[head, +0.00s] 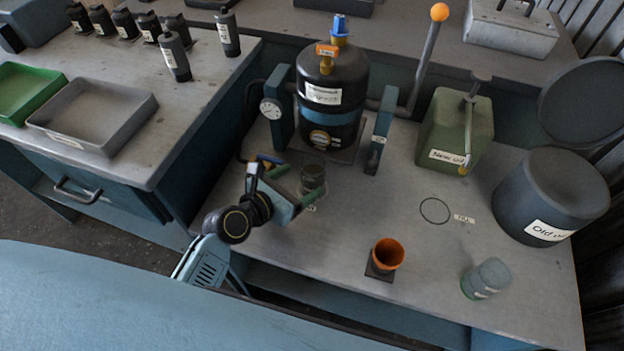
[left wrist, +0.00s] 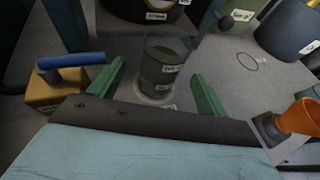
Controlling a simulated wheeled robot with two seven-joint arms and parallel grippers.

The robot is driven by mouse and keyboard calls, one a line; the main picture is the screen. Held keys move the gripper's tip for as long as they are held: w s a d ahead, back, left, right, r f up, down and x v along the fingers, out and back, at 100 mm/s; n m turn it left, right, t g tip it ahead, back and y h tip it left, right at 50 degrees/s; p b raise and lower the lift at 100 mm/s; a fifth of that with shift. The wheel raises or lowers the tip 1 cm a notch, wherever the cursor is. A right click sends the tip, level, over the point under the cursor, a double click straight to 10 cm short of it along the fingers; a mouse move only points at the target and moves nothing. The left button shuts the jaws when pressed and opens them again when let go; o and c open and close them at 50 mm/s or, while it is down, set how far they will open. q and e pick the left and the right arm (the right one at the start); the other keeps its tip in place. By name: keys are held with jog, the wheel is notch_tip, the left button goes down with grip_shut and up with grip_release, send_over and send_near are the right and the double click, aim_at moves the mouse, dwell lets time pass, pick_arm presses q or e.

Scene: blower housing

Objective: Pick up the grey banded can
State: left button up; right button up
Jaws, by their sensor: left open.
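My left gripper (head: 296,184) is open, low over the bench at the can's near left side. In the left wrist view its green fingers (left wrist: 157,74) point toward the can, one on each side, with visible gaps. The can's lower part is partly hidden by the gripper in the head view. My right gripper is not in view.
A blue-handled valve (left wrist: 70,62) sits close to the left finger. The black tank (head: 333,95) stands behind the can. An orange cup (head: 387,254), a translucent jar (head: 486,279), a green oil can (head: 455,130) and a dark drum (head: 552,195) stand rightward. Bench between is clear.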

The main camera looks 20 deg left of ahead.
aim_at(303, 179)
pick_arm(q)
jog(key=b+x, duration=0.1)
jog(key=x, duration=0.1)
jog(key=b+x, duration=0.1)
jog(key=x, duration=0.2)
jog(key=shift+w+a+f, duration=0.1)
jog(key=shift+a+f, duration=0.1)
jog(key=shift+f, duration=0.15)
jog(key=shift+f, duration=0.1)
jog(key=c, duration=1.1)
jog(key=shift+c, duration=0.2)
